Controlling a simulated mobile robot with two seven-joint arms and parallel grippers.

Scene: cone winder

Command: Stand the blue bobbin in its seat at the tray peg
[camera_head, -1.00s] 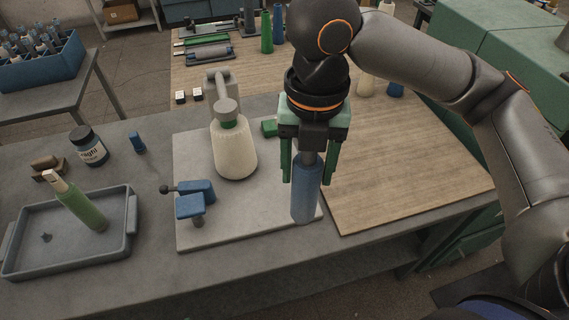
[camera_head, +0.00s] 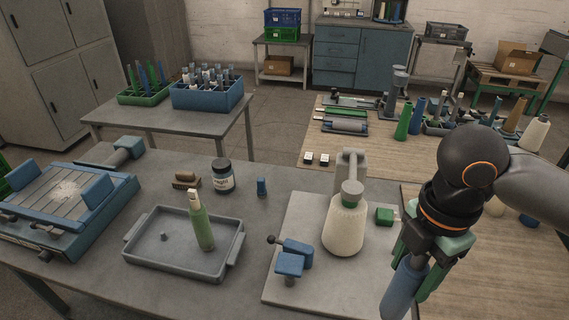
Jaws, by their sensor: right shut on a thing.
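My right gripper (camera_head: 414,266) is shut on the blue bobbin (camera_head: 401,290) at the lower right of the head view. The bobbin tilts in the picture and its lower end is at the bottom edge, so I cannot tell whether it touches anything. The grey tray (camera_head: 150,262) lies on the table left of centre, well to the left of the gripper. A short dark peg (camera_head: 164,237) stands bare in its left part. A green bobbin (camera_head: 203,228) with a pale top stands in its right part, leaning slightly. My left gripper is not in view.
Between tray and gripper, a light plate (camera_head: 300,214) carries a cream cone (camera_head: 344,228) under a metal arm and a blue clamp (camera_head: 291,262). Behind the tray stand a dark jar (camera_head: 223,176), a brush (camera_head: 186,181) and a small blue piece (camera_head: 262,187).

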